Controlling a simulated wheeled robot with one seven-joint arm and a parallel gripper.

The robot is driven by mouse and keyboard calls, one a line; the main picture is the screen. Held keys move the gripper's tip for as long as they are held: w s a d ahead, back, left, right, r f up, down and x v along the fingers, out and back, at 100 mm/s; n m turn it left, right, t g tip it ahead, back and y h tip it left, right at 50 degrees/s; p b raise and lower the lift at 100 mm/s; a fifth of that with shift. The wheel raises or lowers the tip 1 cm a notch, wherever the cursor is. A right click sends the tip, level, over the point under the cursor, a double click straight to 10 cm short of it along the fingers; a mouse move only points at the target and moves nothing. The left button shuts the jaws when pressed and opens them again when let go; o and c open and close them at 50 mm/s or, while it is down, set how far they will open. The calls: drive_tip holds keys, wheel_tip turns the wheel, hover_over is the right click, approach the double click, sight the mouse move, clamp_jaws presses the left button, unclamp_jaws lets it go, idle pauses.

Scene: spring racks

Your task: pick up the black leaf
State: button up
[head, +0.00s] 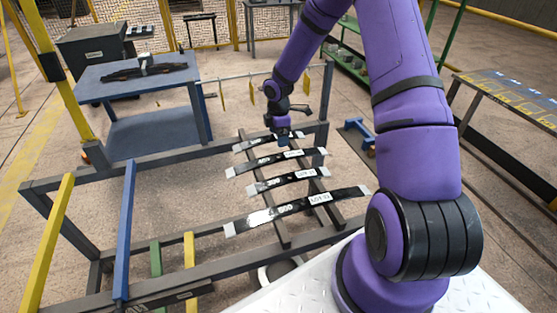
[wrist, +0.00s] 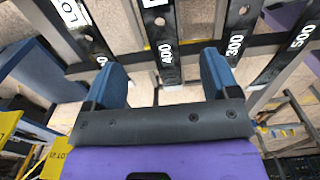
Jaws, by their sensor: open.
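Several black leaves with silver ends and white labels lie across two rails of the rack. In the head view they run from the far leaf (head: 248,144) and the second leaf (head: 290,157) to the third leaf (head: 276,183) and the long nearest leaf (head: 270,215). My gripper (head: 283,141) is open and empty, pointing down over the far leaves. In the wrist view the leaf marked 400 (wrist: 161,30) runs between the two spread fingers (wrist: 162,80). The leaves marked 300 (wrist: 238,30) and 500 (wrist: 292,50) lie to the right, a LOT-labelled one (wrist: 88,38) to the left.
A grey rack frame (head: 190,147) surrounds the leaves, with blue (head: 125,230) and yellow (head: 48,240) bars at left. A blue table (head: 110,88) with a dark part stands behind. Yellow tags (head: 223,95) hang behind the rack. A green shelf stands at back right.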

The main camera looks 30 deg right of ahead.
sight(278, 157)
wheel_tip(278, 157, down, 11)
drive_tip(key=shift+f, duration=0.1)
drive_tip(key=shift+w, duration=0.1)
clamp_jaws()
idle(0.7)
